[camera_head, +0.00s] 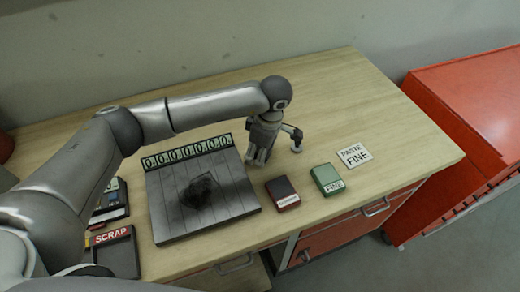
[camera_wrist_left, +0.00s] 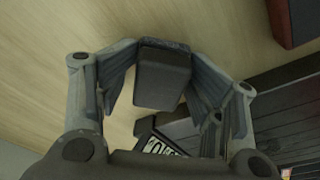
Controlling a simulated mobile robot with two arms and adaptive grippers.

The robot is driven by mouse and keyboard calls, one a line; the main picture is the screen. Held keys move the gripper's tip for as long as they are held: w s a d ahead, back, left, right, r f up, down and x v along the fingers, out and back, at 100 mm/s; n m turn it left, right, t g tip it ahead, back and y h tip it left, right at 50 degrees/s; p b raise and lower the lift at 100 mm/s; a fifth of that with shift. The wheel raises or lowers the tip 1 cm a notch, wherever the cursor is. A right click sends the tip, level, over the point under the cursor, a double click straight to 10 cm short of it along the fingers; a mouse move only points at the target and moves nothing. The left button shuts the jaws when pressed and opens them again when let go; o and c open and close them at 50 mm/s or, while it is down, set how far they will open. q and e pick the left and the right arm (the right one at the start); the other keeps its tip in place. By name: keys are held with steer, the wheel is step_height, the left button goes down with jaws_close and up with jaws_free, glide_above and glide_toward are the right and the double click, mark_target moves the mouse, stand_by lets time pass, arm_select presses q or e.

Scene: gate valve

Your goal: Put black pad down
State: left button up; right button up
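The black pad (camera_wrist_left: 162,78) is a dark block between the two fingers of my left gripper (camera_wrist_left: 166,62) in the left wrist view. The fingertips lean in and appear to press on its two sides. In the head view my left gripper (camera_head: 264,158) points down over the table, just right of the slatted dark board. I cannot make out the pad there; the gripper seems to hide it. Whether the pad touches the table is unclear. My right gripper is in neither view.
The dark board (camera_head: 235,205) carries a black smudge and a number strip (camera_head: 187,152) behind it. A red-and-black block (camera_head: 282,191), a green block (camera_head: 327,179) and a "PASTE FINE" card (camera_head: 354,156) lie to the right. A SCRAP tray (camera_head: 118,258) is at left. The rear table is clear.

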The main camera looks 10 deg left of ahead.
arm_select(q)
steer(key=shift+s+f, duration=0.15)
steer(key=shift+f, duration=0.1)
steer(key=shift+d+r+p, duration=0.1)
steer(key=shift+r+p, duration=0.35)
steer(key=shift+p, duration=0.2)
steer(key=shift+r+p, duration=0.4)
steer(key=shift+p, duration=0.1)
steer(key=shift+w+d+r+b, duration=0.2)
steer(key=shift+w+r+b, duration=0.05)
steer(key=shift+r+b, duration=0.5)
step_height(320, 180, up, 10)
steer(key=d+b, duration=0.1)
steer(key=b, duration=0.1)
steer(key=shift+s+d+b, duration=0.15)
steer(key=shift+s+b, duration=0.1)
steer(key=shift+b, duration=0.1)
steer(key=shift+r, duration=0.1)
